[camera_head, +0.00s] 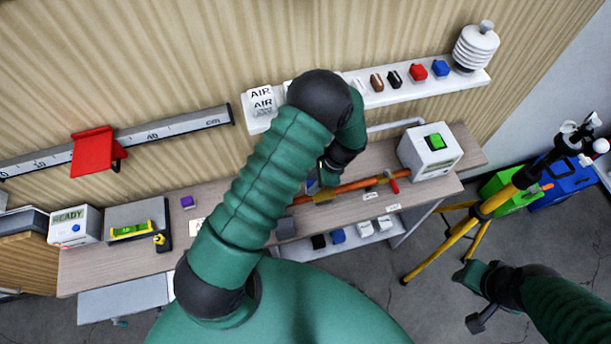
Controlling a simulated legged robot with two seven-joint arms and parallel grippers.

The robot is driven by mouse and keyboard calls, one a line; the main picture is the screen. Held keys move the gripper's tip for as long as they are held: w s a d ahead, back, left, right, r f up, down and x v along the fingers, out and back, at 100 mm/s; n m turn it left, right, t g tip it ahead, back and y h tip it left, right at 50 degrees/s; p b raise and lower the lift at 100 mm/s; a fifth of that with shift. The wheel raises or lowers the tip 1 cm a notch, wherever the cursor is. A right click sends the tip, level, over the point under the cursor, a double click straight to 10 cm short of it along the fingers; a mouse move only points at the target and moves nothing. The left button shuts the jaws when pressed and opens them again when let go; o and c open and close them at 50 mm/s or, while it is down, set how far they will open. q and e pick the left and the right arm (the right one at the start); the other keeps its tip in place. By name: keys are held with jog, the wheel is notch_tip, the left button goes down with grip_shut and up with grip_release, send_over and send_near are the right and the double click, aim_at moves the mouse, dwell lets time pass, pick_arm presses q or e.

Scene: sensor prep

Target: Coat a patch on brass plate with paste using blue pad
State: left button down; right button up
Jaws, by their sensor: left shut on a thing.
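My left gripper (325,176) is low over the workbench, mostly hidden by my forearm and wrist. It is shut on a small blue thing (312,186) that looks like the blue pad; only a sliver shows. Beside it, a long orange-brown bar (357,184) lies across the bench, with a yellowish brass-like piece (323,198) at the gripper. I cannot tell whether the pad touches it. I cannot make out the paste. My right gripper (475,297) is off the bench at the lower right, its fingers apart and empty.
A white shelf (455,84) holds small coloured blocks and a white ribbed shield (476,46). A white box with a green button (431,149) stands at the bench's right. A yellow tripod (440,251) stands near my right arm. The bench's left holds a READY box (74,226).

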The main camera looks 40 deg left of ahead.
pick_arm(q)
jog(key=shift+s+a+r+p, duration=0.1)
jog(key=shift+s+r+p, duration=0.1)
jog(key=shift+r+p, duration=0.9)
notch_tip(320, 180, up, 3)
jog(key=shift+w+a+f+p, duration=0.1)
jog(key=shift+w+p, duration=0.05)
jog(key=shift+p, duration=1)
jog(key=shift+r+p, duration=0.6)
jog(key=shift+r, duration=0.3)
jog(key=shift+f, duration=0.1)
